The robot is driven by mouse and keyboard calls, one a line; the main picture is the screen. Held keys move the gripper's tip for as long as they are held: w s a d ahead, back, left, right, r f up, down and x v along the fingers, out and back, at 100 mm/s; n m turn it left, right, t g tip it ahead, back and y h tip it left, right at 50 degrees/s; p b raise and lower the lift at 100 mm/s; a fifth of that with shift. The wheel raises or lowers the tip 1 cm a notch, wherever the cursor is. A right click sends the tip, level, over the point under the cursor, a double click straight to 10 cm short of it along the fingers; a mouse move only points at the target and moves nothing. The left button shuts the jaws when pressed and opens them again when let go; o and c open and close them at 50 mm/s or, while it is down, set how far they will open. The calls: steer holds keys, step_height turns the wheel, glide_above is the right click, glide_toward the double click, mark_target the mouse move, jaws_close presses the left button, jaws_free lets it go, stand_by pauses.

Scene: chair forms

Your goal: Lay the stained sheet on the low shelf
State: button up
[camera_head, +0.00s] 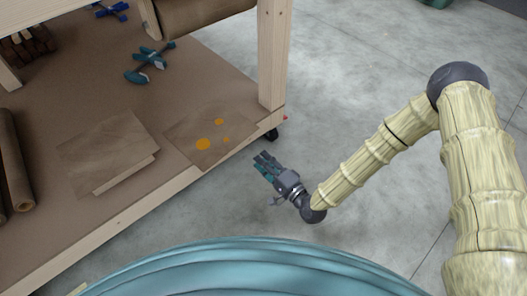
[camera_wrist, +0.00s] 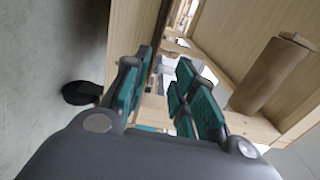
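The stained sheet (camera_head: 182,135), brown with several orange spots, lies flat on the low shelf (camera_head: 190,80) of a wooden bench, near its front edge and right post. My gripper (camera_head: 263,163) is off the shelf's front edge, just right of and below the sheet in the head view, apart from it. In the wrist view, my gripper's teal fingers (camera_wrist: 160,92) are spread with a gap between them and nothing held. The stained sheet cannot be made out in the wrist view.
A plain brown sheet (camera_head: 108,150) lies left of the stained one. A brown roll (camera_head: 14,165) lies at the far left. A teal-grey tool (camera_head: 148,65) lies farther back. The bench post (camera_head: 272,55) and caster (camera_head: 270,135) stand close by.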

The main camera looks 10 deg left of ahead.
steer(key=shift+s+d, duration=0.1)
steer(key=s+d+f+n+g+h, duration=0.2)
steer(key=s+d+f+g+h, duration=0.1)
steer(key=s+d, duration=0.4)
steer(key=s+d+f+n+g+h, duration=0.2)
steer(key=s+d+f+h, duration=0.2)
steer(key=s+d+f, duration=0.2)
steer(key=s+d+f+n+g+h, duration=0.2)
steer(key=s+d+f+g+h, duration=0.1)
steer(key=s+d, duration=0.4)
steer(key=shift+s+d+f+g+h, duration=0.15)
steer(key=shift+d+f+h, duration=0.15)
steer(key=shift+d+f, duration=0.4)
steer(key=shift+s+d+f+g+h, duration=0.15)
steer(key=shift+d+f+h, duration=0.25)
steer(key=shift+d, duration=0.35)
steer(key=s+d+g+h, duration=0.1)
steer(key=s+d, duration=0.1)
steer(key=d, duration=0.1)
steer(key=s+d+r+h, duration=0.1)
steer(key=s+d, duration=0.2)
steer(key=s+d+r+n+g, duration=0.1)
steer(key=s+d, duration=0.2)
steer(key=shift+s+d+g+h, duration=0.1)
steer(key=shift+d+g+h, duration=0.2)
steer(key=shift+h, duration=0.1)
steer(key=c, duration=0.4)
steer(key=shift+s, duration=0.1)
jaws_close()
steer(key=shift+d, duration=0.1)
